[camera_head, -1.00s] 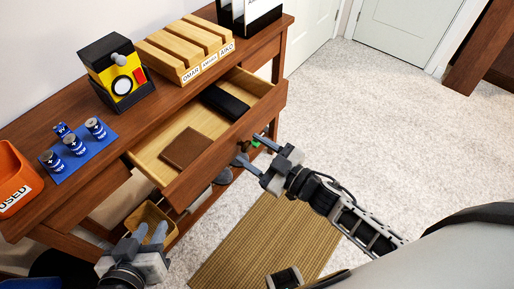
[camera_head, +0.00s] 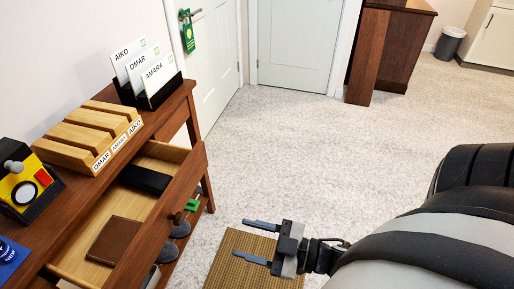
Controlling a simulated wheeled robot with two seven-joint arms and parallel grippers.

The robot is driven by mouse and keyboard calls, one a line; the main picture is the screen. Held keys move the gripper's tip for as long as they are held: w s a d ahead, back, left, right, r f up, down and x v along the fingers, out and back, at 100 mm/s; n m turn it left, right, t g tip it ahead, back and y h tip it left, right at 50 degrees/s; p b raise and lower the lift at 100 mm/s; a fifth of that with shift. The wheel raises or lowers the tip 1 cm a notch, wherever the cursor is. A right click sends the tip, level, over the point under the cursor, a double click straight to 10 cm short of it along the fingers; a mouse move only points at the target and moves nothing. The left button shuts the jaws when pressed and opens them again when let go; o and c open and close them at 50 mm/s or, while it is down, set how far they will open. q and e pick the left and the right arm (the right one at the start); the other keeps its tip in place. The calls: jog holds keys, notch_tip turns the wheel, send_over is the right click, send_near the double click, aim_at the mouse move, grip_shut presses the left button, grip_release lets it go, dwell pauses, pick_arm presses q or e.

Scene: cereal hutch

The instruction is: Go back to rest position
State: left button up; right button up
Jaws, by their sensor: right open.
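My right gripper (camera_head: 262,243) is open and empty. It is above the woven mat, to the right of the console table's open drawer (camera_head: 160,238) and apart from it. The drawer holds a brown wallet-like item (camera_head: 114,240) and a black case (camera_head: 146,179). My left gripper is not in this view.
The wooden table (camera_head: 172,122) runs along the left wall. On it are a slotted wooden block (camera_head: 84,150), a card holder (camera_head: 160,96) and a yellow-black device (camera_head: 25,190). The woven mat (camera_head: 232,262) lies on the carpet. Open carpet (camera_head: 330,150) stretches toward the doors.

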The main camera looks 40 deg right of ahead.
jog(key=shift+s+d, duration=0.35)
jog(key=shift+s, duration=0.2)
jog(key=w+a+m+g+h+p, duration=0.1)
jog(key=a+m+g+h+p, duration=0.2)
jog(key=a+m+h, duration=0.3)
jog(key=shift+w+a+r+m+g+h, duration=0.2)
jog(key=shift+w+a+m+g+h, duration=0.1)
jog(key=shift+a+m+g, duration=0.45)
